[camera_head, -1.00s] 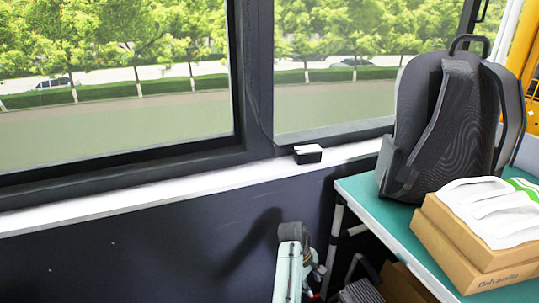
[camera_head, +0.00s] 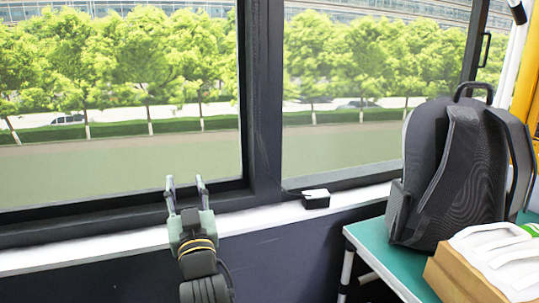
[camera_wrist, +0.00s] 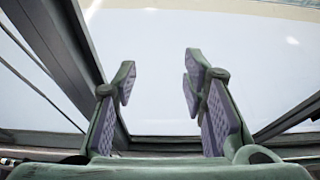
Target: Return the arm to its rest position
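My gripper (camera_head: 185,184) is raised in front of the left window pane in the head view. Its two fingers point up and stand apart, with nothing between them. The wrist view also shows my gripper (camera_wrist: 158,80) with both finger pads spread and empty, facing the bright window. My arm comes up from the bottom of the head view, and its lower part is out of frame.
A white sill (camera_head: 255,221) runs below the dark window frame (camera_head: 262,100). A small black and white box (camera_head: 316,199) sits on it. At right, a green-topped table (camera_head: 376,246) bears a dark backpack (camera_head: 455,175) and a cardboard box (camera_head: 462,272) with white items.

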